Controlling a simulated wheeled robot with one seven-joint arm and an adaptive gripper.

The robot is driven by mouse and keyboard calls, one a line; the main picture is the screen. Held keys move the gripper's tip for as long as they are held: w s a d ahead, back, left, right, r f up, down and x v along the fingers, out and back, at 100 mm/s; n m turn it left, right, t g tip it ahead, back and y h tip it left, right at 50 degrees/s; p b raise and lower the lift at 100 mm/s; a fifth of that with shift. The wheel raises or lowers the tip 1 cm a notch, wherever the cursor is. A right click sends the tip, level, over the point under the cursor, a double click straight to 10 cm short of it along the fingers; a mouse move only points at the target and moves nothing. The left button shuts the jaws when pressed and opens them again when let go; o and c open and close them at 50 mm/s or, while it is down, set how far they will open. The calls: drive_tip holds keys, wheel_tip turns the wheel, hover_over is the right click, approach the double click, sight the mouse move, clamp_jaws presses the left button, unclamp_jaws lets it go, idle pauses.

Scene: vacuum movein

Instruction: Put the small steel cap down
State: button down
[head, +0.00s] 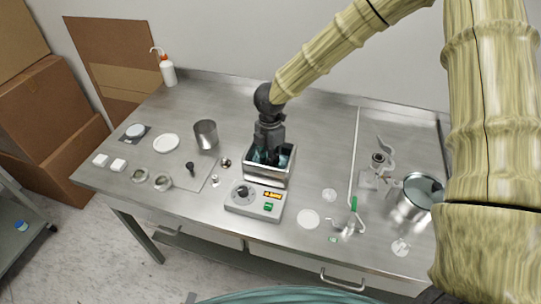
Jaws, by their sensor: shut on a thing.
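My gripper (268,156) points down at the open steel bath (266,179) in the middle of the bench, its fingertips at or just above the bath's opening. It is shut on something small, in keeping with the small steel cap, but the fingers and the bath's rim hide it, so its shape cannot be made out. The bath stands behind a control box (254,201) with a dial, a lit orange display and a green switch. I cannot tell whether the fingers touch the bath's walls.
A steel beaker (205,134), small metal parts (225,162) and a dark-knobbed piece (190,169) stand left of the bath. A white dish (166,143) and wash bottle (167,70) are farther left. A steel pot (413,200) and a clamp stand (378,160) are right. The back middle is bare.

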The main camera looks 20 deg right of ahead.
drive_tip(key=shift+f, duration=0.1)
drive_tip(key=c, duration=1.4)
unclamp_jaws()
drive_tip(key=shift+c, duration=0.2)
wheel_tip(320, 180, up, 12)
drive_tip(key=b, duration=0.2)
drive_tip(key=shift+r, duration=0.2)
